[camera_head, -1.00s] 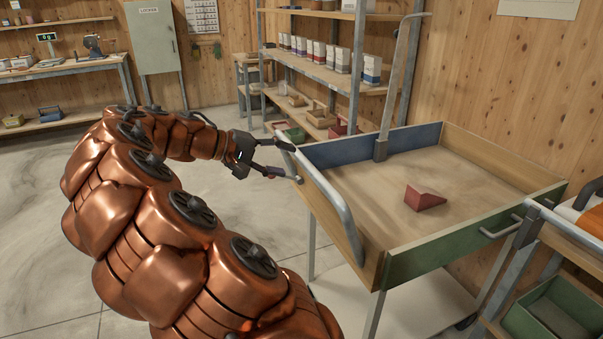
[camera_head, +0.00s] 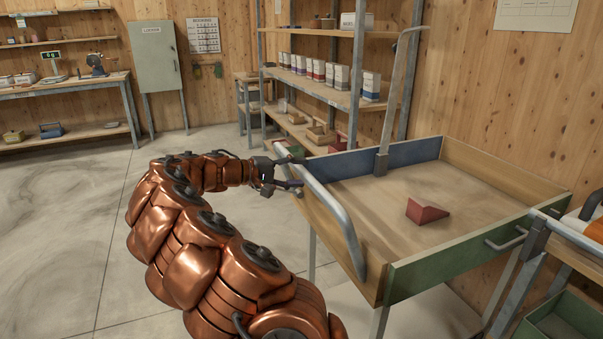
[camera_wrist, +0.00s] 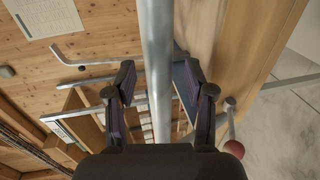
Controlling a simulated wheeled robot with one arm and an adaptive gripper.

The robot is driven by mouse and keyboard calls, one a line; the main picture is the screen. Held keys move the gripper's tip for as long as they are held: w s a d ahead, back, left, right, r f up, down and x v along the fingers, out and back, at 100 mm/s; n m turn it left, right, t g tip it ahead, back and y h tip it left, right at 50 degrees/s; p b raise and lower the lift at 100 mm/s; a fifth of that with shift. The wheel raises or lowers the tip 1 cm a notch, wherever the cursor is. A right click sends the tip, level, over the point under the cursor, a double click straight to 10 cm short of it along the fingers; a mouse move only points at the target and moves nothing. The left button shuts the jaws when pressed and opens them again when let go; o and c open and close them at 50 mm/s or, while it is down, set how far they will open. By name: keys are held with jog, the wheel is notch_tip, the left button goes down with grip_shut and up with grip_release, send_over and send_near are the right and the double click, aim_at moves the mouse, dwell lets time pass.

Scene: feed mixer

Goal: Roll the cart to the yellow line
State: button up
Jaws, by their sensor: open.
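The cart (camera_head: 450,272) is a shallow wooden tray on metal legs, with a green front board and a blue back board. A thick grey handle bar (camera_head: 342,228) runs along its left side; it also shows in the wrist view (camera_wrist: 157,35). My gripper (camera_head: 300,171) is open at the far end of this bar. In the wrist view the bar passes between the two spread fingers of my gripper (camera_wrist: 160,78), with gaps on both sides. I cannot see a yellow line in these frames.
A red wedge (camera_head: 426,211) lies in the tray, and a grey upright lever (camera_head: 398,100) stands at its back. Shelving (camera_head: 353,75) is behind the cart. A bench (camera_head: 560,250) stands close on the right. Concrete floor (camera_head: 70,230) at left is clear.

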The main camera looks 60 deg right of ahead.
jog(key=shift+s+d+f, duration=0.15)
jog(key=shift+s+d, duration=0.25)
jog(key=shift+d, duration=0.2)
jog(key=shift+c, duration=0.3)
grip_shut()
